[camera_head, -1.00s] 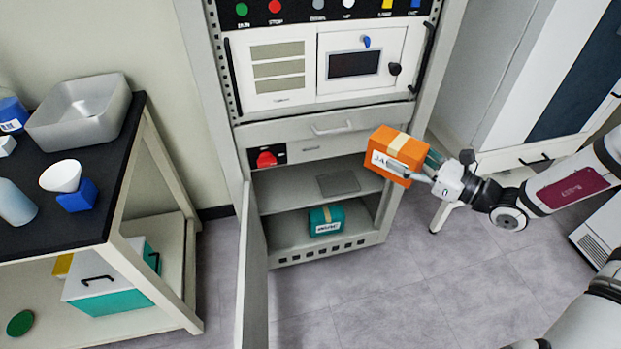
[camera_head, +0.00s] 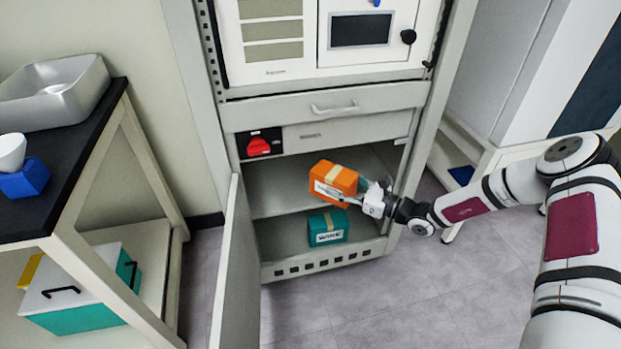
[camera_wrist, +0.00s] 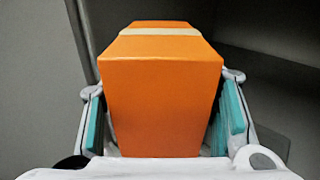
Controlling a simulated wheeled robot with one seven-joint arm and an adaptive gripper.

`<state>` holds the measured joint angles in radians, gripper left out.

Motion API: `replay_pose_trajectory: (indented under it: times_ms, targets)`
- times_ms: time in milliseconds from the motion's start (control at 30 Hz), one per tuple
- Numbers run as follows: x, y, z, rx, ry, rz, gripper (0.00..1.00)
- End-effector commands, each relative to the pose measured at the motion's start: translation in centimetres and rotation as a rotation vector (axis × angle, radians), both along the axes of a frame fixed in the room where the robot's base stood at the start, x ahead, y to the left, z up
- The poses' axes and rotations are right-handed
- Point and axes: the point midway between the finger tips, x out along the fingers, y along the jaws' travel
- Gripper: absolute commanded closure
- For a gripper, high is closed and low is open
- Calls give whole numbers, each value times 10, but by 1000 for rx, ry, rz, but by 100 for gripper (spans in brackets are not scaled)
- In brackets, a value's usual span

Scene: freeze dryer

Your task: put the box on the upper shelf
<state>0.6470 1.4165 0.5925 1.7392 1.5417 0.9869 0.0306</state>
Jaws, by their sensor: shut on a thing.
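The orange box (camera_head: 333,182) with a tan tape band and a white label is held in my gripper (camera_head: 352,192). In the wrist view the orange box (camera_wrist: 160,95) fills the middle, between teal finger pads. In the head view the box is at the cabinet's opening, in front of or over the upper shelf (camera_head: 268,188); I cannot tell whether it touches the shelf. A teal box (camera_head: 328,228) with a tan band and white label sits on the lower shelf (camera_head: 280,240), below the orange box.
The cabinet door (camera_head: 236,270) stands open at the left of the opening. A bench (camera_head: 75,195) stands at the left. The grey floor in front is clear.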

Motion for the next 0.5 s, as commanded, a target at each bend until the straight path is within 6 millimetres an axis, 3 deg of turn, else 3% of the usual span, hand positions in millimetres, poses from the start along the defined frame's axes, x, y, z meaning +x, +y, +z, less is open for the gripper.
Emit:
replay_pose_trajectory:
  times_ms: [33, 200, 367, 500]
  targets:
    - [6, 16, -18, 3, 1, 9, 83]
    - [17, 46, -52, 1, -1, 19, 83]
    - [24, 61, -64, 1, -3, 25, 83]
    - [41, 83, -68, 0, -4, 26, 83]
